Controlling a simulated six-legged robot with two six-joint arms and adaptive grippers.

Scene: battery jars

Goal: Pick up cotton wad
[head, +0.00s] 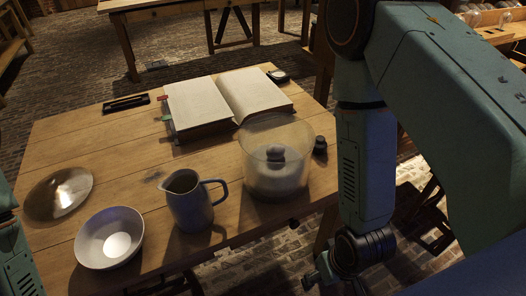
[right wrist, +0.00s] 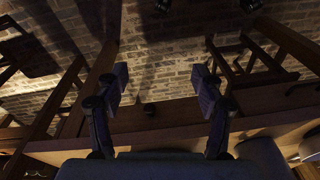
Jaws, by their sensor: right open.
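I cannot make out a cotton wad for certain. A clear glass jar (head: 246,160) stands near the table's right side, with a dark stacked piece (head: 275,154) showing through it and a pale mass at its bottom. A white bowl (head: 88,244) at the front left has a bright round patch inside; I cannot tell whether it is a thing or light. My right gripper (right wrist: 160,82) is open and empty in the right wrist view, pointing at brick floor and wooden legs. In the head view it is low, off the table's right front. My left gripper is out of view.
A grey jug (head: 187,205) stands between bowl and jar. A shiny round dish (head: 60,193) lies at left. An open book (head: 200,103), a dark tray (head: 126,103) and a small dark weight (head: 320,145) are on the table (head: 110,150). Its left middle is clear.

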